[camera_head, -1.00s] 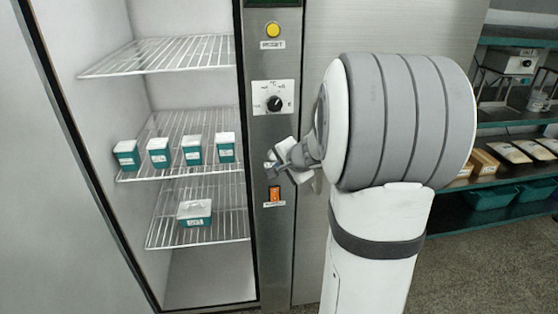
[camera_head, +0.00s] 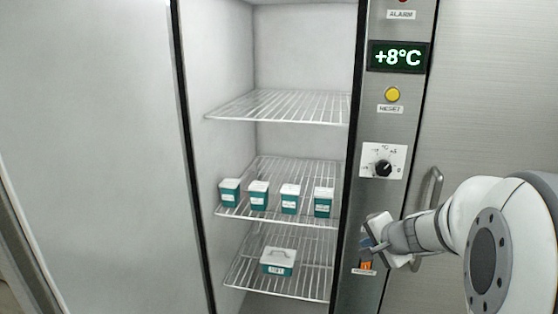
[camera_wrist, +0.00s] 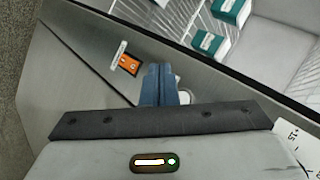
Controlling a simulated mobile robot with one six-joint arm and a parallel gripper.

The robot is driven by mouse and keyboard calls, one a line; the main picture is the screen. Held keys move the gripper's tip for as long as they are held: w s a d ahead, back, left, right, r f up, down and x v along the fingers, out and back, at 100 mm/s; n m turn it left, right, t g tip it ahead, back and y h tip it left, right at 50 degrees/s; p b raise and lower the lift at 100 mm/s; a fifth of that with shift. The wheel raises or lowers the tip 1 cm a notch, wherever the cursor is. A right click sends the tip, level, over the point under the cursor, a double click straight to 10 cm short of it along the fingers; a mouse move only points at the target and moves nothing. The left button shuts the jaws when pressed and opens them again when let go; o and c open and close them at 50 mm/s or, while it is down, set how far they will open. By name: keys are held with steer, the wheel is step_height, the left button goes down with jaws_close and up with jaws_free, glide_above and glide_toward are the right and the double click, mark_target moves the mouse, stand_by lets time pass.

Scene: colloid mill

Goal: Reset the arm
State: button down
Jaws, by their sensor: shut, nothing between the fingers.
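My gripper (camera_head: 368,240) is in front of the control panel of a fridge, just above and beside an orange switch (camera_head: 366,265) in the head view. In the wrist view my gripper (camera_wrist: 160,72) shows its two blue-grey fingers together, with nothing between them. The orange switch (camera_wrist: 129,64) lies to the left of the fingertips there. My arm enters from the right edge of the head view, bent toward the panel. Whether the fingers touch the panel cannot be told.
The fridge's open compartment has wire shelves (camera_head: 285,106). Several small teal boxes (camera_head: 290,204) stand on the middle shelf, and a larger teal box (camera_head: 278,268) on the lower one. The panel has a dial (camera_head: 383,168), a yellow button (camera_head: 392,95) and a +8°C display (camera_head: 398,57). A door handle (camera_head: 432,190) stands behind my arm.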

steer(key=s+a+n+g+y, duration=0.1)
steer(key=s+a+n+g, duration=0.1)
steer(key=s+a+n, duration=0.35)
steer(key=s+a+n+g+h, duration=0.1)
steer(key=s+a+n+g, duration=0.1)
steer(key=s, duration=0.6)
steer(key=s+a+f+n+g+h, duration=0.1)
steer(key=s+a+n+g+h, duration=0.1)
steer(key=s+n, duration=0.3)
steer(key=s+a, duration=0.1)
steer(key=s, duration=0.2)
steer(key=shift+s+a+f+g, duration=0.25)
steer(key=shift+s+a+g, duration=0.05)
steer(key=shift+a, duration=0.05)
